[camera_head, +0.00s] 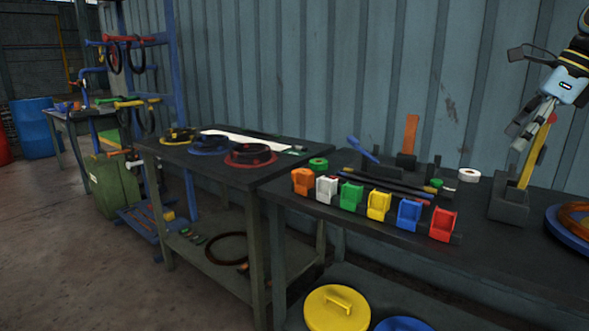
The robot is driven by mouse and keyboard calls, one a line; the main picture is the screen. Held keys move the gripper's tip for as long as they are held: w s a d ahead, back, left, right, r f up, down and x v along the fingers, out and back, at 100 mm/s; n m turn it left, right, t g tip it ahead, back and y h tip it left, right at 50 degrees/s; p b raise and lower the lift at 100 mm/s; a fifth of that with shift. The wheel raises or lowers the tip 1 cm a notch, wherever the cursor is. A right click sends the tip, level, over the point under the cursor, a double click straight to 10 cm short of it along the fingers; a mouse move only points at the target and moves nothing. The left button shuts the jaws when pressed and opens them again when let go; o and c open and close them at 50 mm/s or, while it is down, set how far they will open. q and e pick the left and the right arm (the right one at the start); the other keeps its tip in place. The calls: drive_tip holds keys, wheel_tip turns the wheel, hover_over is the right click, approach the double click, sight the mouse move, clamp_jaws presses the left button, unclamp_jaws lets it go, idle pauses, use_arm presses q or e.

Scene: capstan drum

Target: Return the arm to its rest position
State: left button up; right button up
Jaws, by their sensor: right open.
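My right gripper (528,134) is at the upper right, its arm coming in from the right edge. It points down and to the left. Its fingers are open, close to the upper part of a yellow strip-like tool (532,160). The tool stands tilted in a dark block holder (509,204) on the dark bench (500,250). I cannot tell whether the fingers touch the tool. My left gripper is not in view.
A row of coloured holders, including a red one (443,224), lines the bench's front edge. A white roll (469,175) lies behind it. A blue disc (562,234) bears an orange coil at right. A second table (220,166) stands left, with coils on it.

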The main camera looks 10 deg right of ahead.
drive_tip(key=s+a+f+m+t+y+b, duration=0.25)
drive_tip(key=s+a+f+m, duration=0.5)
drive_tip(key=f, duration=0.95)
drive_tip(key=s+a+f+m+t+y+b, duration=0.1)
drive_tip(key=s+a+f+m+y+b, duration=0.25)
drive_tip(key=a+f, duration=1.05)
drive_tip(key=s+a+f+m+t+y+b, duration=0.2)
drive_tip(key=s+a+f+m, duration=0.35)
drive_tip(key=f, duration=1.35)
drive_tip(key=s+d+f+m+h+b, duration=0.2)
drive_tip(key=s+f+m+h, duration=0.7)
drive_tip(key=s+f+m, duration=0.75)
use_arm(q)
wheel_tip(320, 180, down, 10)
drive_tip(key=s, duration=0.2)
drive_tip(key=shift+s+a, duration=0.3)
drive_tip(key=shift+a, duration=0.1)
use_arm(e)
drive_tip(key=s+f+m+g+h, duration=0.1)
drive_tip(key=s+f+m+g, duration=0.3)
drive_tip(key=s, duration=0.5)
drive_tip(key=s+f+m+g+h, duration=0.1)
drive_tip(key=s+f+m+g, duration=0.3)
drive_tip(key=s, duration=0.5)
drive_tip(key=d+f+m, duration=0.1)
drive_tip(key=m, duration=0.1)
drive_tip(key=shift+s+f+m+g+h, duration=0.25)
drive_tip(key=shift+f+m+g+h, duration=0.05)
drive_tip(key=shift+g, duration=0.05)
